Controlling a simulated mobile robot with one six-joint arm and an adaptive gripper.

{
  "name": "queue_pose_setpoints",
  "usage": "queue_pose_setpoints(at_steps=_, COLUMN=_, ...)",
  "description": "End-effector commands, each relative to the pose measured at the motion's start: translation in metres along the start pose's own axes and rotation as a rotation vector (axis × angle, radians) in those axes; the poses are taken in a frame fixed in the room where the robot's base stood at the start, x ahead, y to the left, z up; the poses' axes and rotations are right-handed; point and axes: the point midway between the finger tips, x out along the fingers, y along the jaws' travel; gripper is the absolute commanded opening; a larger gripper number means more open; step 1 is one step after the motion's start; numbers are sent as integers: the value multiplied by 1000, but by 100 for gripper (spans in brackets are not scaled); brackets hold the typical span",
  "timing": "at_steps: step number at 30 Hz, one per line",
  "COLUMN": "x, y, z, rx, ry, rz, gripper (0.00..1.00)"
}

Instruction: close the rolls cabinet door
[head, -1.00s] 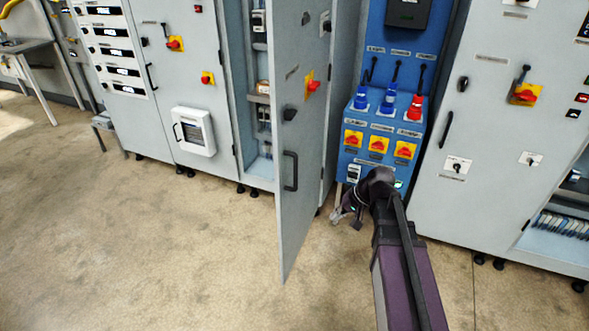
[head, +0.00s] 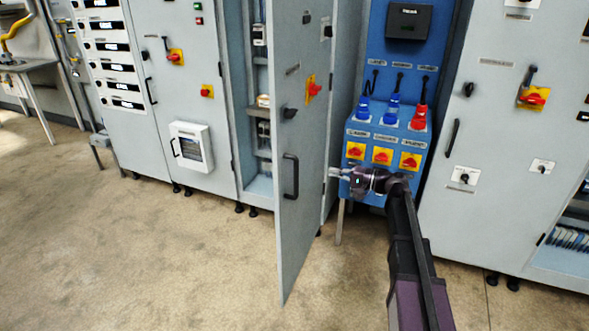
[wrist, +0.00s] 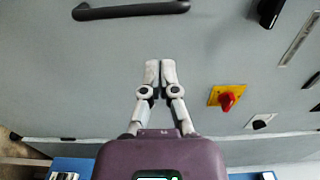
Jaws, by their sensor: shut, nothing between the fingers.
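The grey cabinet door (head: 305,215) stands open, swung out from its cabinet, with shelves and devices visible inside at its left. Its black handle (head: 290,177) and a red-and-yellow switch (head: 312,88) are on the face toward me. My gripper (head: 333,173) is to the right of the door and points left at it. In the wrist view my gripper (wrist: 160,66) is shut and empty in front of the door face (wrist: 60,70). There the handle (wrist: 130,9) lies beyond the fingertips and the switch (wrist: 228,97) is to their right. I cannot tell whether the fingertips touch the door.
A blue socket panel (head: 385,145) with several plugs and switches stands behind my gripper. A grey cabinet (head: 500,130) stands at the right, and a closed one (head: 190,110) at the left. The floor (head: 150,250) left of the door is clear.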

Motion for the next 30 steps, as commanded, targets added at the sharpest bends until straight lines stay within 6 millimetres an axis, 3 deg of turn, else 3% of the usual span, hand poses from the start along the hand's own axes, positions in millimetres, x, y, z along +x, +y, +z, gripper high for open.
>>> queue_pose_setpoints(at_steps=16, x=9, y=0, z=0, rx=0, ry=0, rz=1, gripper=0)
queue_pose_setpoints(at_steps=30, x=69, y=0, z=-1, rx=0, ry=-1, rz=2, gripper=0)
